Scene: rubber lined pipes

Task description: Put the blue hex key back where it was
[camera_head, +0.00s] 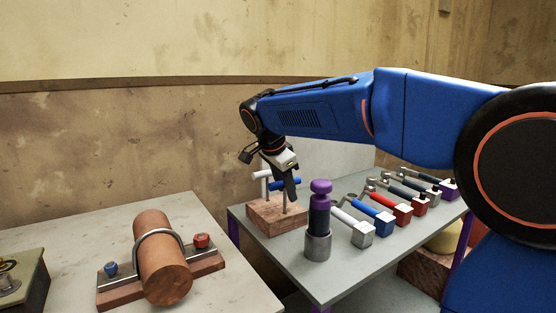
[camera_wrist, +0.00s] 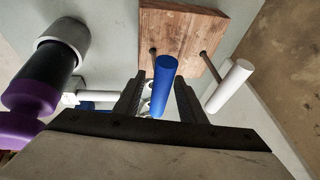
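The blue hex key (camera_head: 275,186) has a T-shaped handle, and its thin shaft stands upright at the wooden block (camera_head: 270,221). In the wrist view its blue handle (camera_wrist: 161,88) lies between the two fingers of my gripper (camera_wrist: 156,82). A gap shows between the handle and the left finger; the right finger is close to it. My gripper (camera_head: 290,188) points down over the block in the head view and looks open. A white-handled hex key (camera_wrist: 229,86) stands in the block (camera_wrist: 184,30) beside the blue one. The shaft's lower end is hidden.
A purple-topped tool (camera_head: 320,202) stands in a grey cup (camera_head: 318,245) close to the block. Several hammer-like tools, including a blue one (camera_head: 371,216), lie in a row to the right. A pipe (camera_head: 160,258) in a clamp sits on the left table (camera_head: 229,283).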

